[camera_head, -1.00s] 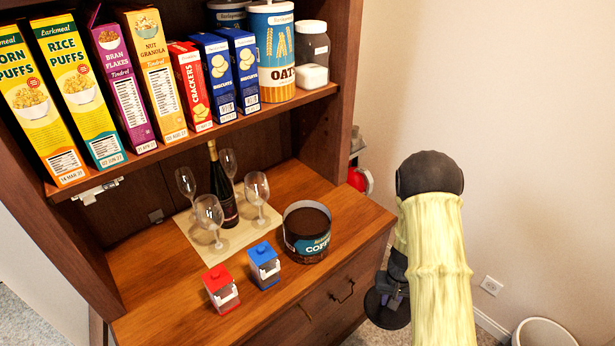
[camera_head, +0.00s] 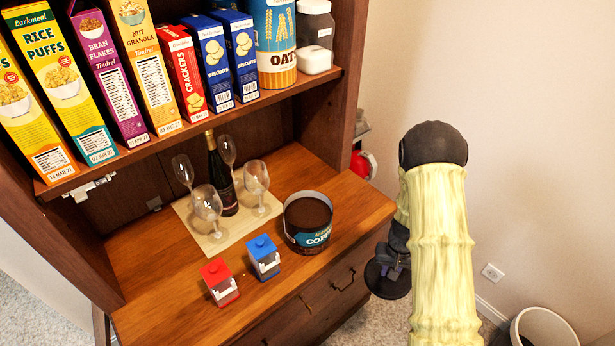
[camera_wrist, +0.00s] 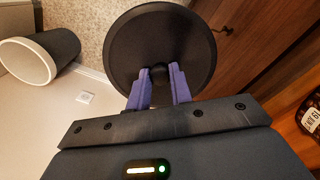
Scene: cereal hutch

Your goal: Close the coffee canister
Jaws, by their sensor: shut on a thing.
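The coffee canister (camera_head: 308,222) stands upright on the wooden counter, its top open and dark contents showing inside. In the wrist view, part of a canister (camera_wrist: 311,117) shows at the right edge. My gripper (camera_wrist: 159,77) is shut on the knob of a round black lid (camera_wrist: 160,35). In the head view, the lid (camera_head: 386,279) hangs low in front of the cabinet, right of and below the canister, apart from it. My gripper (camera_head: 392,262) is partly hidden there by my arm.
A red dispenser (camera_head: 220,283) and a blue dispenser (camera_head: 263,257) stand left of the canister. Wine glasses (camera_head: 207,205) and a bottle (camera_head: 221,180) stand on a mat behind. A shelf of cereal boxes (camera_head: 96,75) overhangs the counter. A white bin (camera_head: 543,327) stands on the floor.

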